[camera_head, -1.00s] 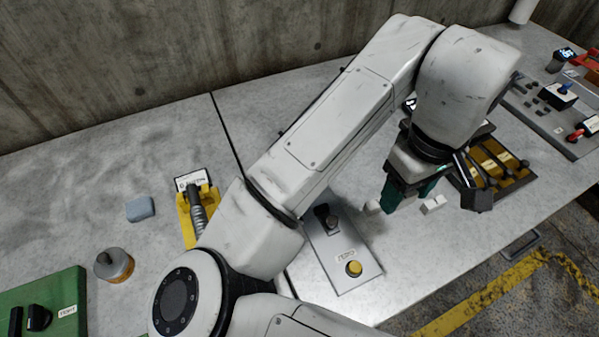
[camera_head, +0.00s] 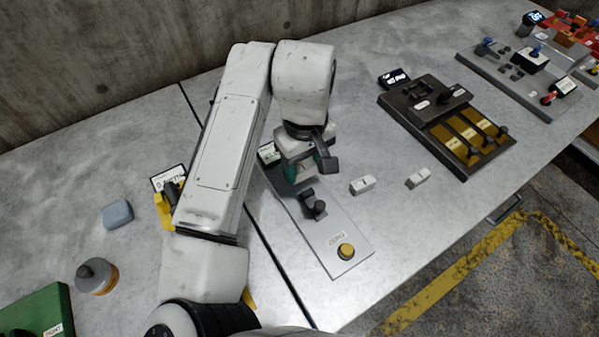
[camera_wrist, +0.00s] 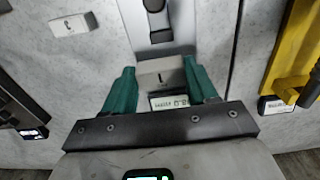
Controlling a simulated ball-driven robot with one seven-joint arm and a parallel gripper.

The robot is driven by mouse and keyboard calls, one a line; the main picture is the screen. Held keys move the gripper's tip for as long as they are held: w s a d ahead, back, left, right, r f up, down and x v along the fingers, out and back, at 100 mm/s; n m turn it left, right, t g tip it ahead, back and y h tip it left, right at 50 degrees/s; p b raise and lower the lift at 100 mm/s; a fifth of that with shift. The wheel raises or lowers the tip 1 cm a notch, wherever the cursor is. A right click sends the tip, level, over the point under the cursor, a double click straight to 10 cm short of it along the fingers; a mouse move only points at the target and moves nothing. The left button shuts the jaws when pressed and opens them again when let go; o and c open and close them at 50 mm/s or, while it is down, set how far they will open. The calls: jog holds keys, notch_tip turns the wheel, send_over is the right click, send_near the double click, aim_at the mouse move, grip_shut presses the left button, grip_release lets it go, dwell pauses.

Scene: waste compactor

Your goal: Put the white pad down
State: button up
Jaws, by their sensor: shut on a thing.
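My gripper (camera_head: 304,168) has green fingers and is shut on the white pad (camera_wrist: 160,74). The pad is a pale block with a dark mark, held between the fingertips in the wrist view. In the head view the gripper is over the far end of a grey panel (camera_head: 322,227), near its small display (camera_head: 268,153). The display also shows just past the pad in the wrist view (camera_wrist: 168,102). I cannot tell whether the pad touches the panel. Two more white blocks lie on the table right of the panel, one nearer (camera_head: 363,185) and one farther (camera_head: 418,178).
The panel carries a black knob (camera_head: 313,205) and a yellow button (camera_head: 346,251). A dark slotted unit (camera_head: 447,125) stands to the right. A yellow tool (camera_head: 163,211), a blue-grey block (camera_head: 117,214) and a round container (camera_head: 97,276) are at left.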

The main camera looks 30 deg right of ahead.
aim_at(300, 176)
jog(key=f, duration=0.3)
jog(key=shift+w+a+f+p, duration=0.25)
jog(key=shift+w+a+p, duration=0.05)
jog(key=shift+w+a, duration=0.1)
jog(key=shift+d+f, duration=0.1)
jog(key=shift+f, duration=0.3)
jog(key=shift+f, duration=0.1)
jog(key=o, duration=1.1)
jog(key=shift+c, duration=0.2)
notch_tip(300, 176, up, 12)
jog(key=shift+r+b, duration=0.1)
jog(key=shift+b, duration=0.2)
